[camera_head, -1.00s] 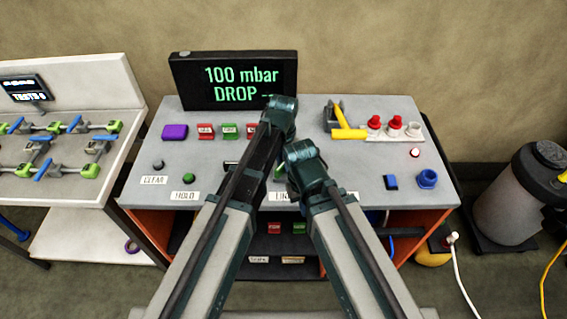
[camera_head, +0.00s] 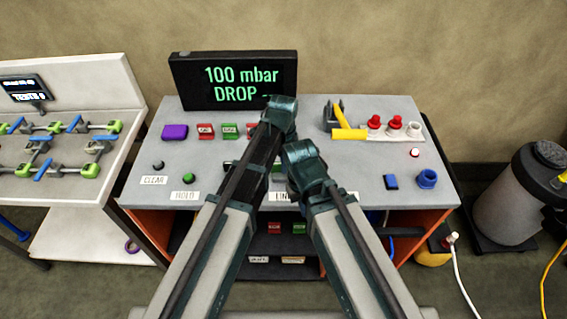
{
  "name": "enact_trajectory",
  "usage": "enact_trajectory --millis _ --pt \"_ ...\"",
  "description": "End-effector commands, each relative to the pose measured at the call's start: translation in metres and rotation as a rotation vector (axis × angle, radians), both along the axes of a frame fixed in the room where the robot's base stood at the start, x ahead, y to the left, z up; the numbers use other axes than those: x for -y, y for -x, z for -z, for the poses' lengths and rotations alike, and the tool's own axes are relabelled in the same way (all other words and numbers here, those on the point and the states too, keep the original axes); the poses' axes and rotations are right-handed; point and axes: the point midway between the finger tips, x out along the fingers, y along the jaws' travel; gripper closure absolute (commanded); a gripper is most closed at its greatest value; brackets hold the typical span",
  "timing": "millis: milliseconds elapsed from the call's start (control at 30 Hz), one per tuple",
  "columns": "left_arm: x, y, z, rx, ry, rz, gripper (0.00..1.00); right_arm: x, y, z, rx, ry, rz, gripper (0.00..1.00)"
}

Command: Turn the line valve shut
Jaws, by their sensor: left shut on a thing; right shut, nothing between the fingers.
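The grey test bench (camera_head: 400,113) stands ahead, with a partly covered label that seems to read LINE (camera_head: 286,197) at its front edge. The line valve is mostly hidden behind my arms; only a bit of green shows between them. My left gripper (camera_head: 280,108), the higher one, reaches over the middle of the bench. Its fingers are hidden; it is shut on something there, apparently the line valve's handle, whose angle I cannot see. My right gripper (camera_head: 300,155) is just right of and below it, shut and empty, its fingers also hidden.
A display (camera_head: 234,81) reads "100 mbar DROP". A yellow lever (camera_head: 348,134), red and white knobs (camera_head: 374,122), a purple block (camera_head: 174,132) and a blue ring (camera_head: 427,179) are on the bench. Another bench (camera_head: 85,75) stands left, a grey tank (camera_head: 510,205) right.

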Motion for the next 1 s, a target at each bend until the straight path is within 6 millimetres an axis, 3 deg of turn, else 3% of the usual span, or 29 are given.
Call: enact_trajectory --millis 300,867,900,1000 --pt "-0.0002 0.0003 0.0001 -0.001 -0.001 0.108 1.00 0.0000 0.0000 0.0001 0.000 0.000 0.000 1.00" --pt "-0.0002 0.0003 0.0001 -0.001 -0.001 0.131 1.00 0.0000 0.0000 0.0001 0.000 0.000 0.000 1.00" --pt "-0.0002 0.0002 0.0001 -0.001 -0.001 0.131 0.74 0.0000 0.0000 0.0001 0.000 0.000 0.000 1.00" --pt "-0.0002 0.0002 0.0001 0.000 -0.001 0.130 0.56 0.0000 0.0000 0.0001 0.000 0.000 0.000 1.00"
